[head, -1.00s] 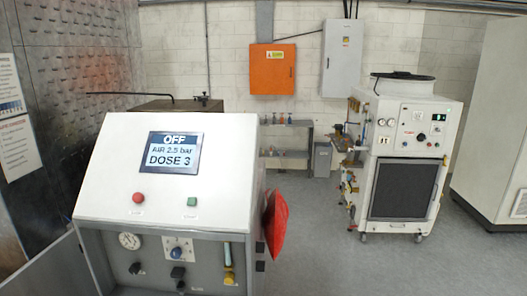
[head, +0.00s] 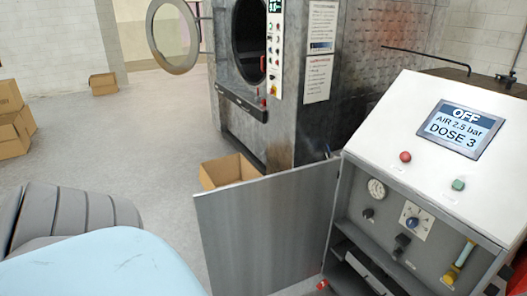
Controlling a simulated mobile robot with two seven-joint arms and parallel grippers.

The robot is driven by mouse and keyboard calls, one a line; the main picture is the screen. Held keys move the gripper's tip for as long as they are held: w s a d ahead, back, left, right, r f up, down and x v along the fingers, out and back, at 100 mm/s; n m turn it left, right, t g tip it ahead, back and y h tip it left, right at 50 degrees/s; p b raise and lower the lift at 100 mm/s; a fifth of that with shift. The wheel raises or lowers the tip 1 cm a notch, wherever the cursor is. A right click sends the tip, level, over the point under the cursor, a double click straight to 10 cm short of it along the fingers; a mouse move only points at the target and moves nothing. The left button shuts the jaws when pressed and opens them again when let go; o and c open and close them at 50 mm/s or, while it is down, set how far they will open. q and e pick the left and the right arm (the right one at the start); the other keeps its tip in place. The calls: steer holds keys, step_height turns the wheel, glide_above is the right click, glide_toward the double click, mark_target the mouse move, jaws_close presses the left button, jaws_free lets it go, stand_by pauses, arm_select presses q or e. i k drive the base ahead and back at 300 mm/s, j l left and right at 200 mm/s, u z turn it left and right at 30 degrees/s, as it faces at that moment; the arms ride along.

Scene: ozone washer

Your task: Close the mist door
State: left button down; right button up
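The mist door appears to be the flat grey panel (head: 268,222) on the left side of the control cabinet (head: 420,160) in the head view. It stands wide open, swung out to the left from the cabinet's front edge. The opening beside it shows a dark lower compartment (head: 350,262). The cabinet's screen (head: 461,129) reads OFF, AIR 2.5 bar, DOSE 3. Neither of my grippers is in view.
Behind the door stands a large metal washer (head: 290,110) with its round door (head: 172,37) open. An open cardboard box (head: 230,170) sits on the floor by it. More boxes (head: 12,122) are at the left. Grey floor (head: 120,135) between is clear.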

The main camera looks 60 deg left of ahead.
mark_target(265, 236)
steer(key=k+z, duration=0.1)
steer(key=k, duration=0.4)
steer(key=k+l+z, duration=0.15)
steer(key=k, duration=0.35)
steer(key=j+z, duration=0.2)
steer(key=z, duration=0.25)
steer(key=k+j+z, duration=0.1)
steer(key=z, duration=0.35)
steer(key=k+j, duration=0.2)
steer(key=j, duration=0.55)
steer(key=k+j, duration=0.15)
steer(key=j, duration=0.55)
steer(key=k+j, duration=0.2)
steer(key=j, duration=0.55)
steer(key=k+j, duration=0.2)
steer(key=j, duration=0.55)
steer(key=k+j, duration=0.2)
steer(key=j, duration=0.55)
steer(key=k+j, duration=0.15)
steer(key=j, duration=0.55)
steer(key=k+j, duration=0.2)
steer(key=j, duration=0.55)
steer(key=k+j, duration=0.2)
steer(key=j, duration=0.55)
